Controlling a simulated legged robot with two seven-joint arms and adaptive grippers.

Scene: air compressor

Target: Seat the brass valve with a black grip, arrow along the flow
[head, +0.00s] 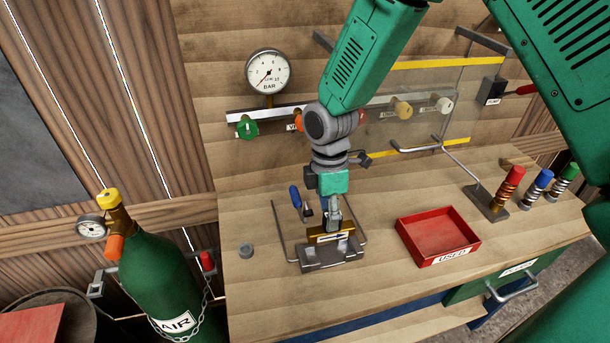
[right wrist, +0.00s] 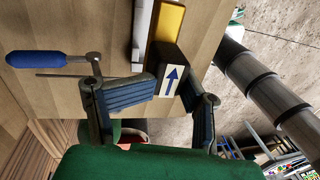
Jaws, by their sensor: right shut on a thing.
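The brass valve (head: 318,238) carries a white label with a blue arrow, which points right in the head view. It is at the grey metal fixture (head: 318,265) on the bench; I cannot tell whether it is fully down in it. My right gripper (head: 334,208) comes from above and is shut on the valve. A blue-handled lever (head: 295,196) stands left of the gripper. My left gripper is not in view.
A red tray (head: 440,238) marked USED stands right of the fixture. A pressure gauge (head: 268,72) and pipe with coloured knobs are behind. Several coloured fittings (head: 510,182) stand at right. A green air cylinder (head: 160,270) stands left of the bench.

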